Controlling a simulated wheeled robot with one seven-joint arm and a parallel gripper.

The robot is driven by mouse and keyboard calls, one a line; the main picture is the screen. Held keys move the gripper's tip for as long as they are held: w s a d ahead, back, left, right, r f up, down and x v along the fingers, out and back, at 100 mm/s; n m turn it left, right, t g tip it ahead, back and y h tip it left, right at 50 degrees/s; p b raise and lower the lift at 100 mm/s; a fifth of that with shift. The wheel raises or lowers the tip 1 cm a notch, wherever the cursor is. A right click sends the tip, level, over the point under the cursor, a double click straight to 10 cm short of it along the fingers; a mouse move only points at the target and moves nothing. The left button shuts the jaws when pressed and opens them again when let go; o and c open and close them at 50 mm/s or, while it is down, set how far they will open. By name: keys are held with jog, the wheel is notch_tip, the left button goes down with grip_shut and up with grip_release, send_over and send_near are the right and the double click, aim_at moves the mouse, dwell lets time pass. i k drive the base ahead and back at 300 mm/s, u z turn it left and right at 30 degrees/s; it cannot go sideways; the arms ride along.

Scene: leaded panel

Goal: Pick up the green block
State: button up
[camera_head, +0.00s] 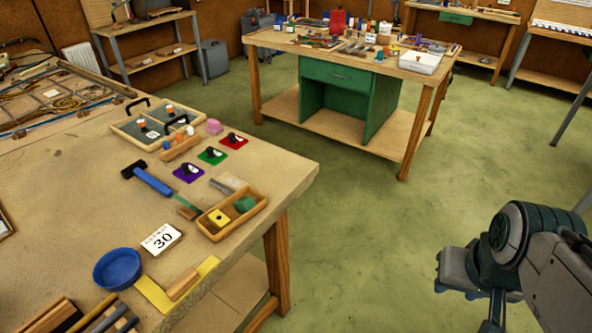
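The green block (244,203) sits in a small open wooden tray (221,235) near the right edge of the workbench at left. A yellow block (218,217) with a dark spot lies beside it in the same tray. My gripper (458,275) is at the lower right, over the floor and well apart from the bench and the block. My arm hides part of it, and its fingers cannot be made out clearly.
A second bench (280,40) with a green cabinet stands behind. The green floor between is clear.

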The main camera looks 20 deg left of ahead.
aim_at(245, 205)
jog(key=i, duration=0.75)
jog(key=u, duration=0.9)
jog(key=i, duration=0.55)
jog(key=u, duration=0.5)
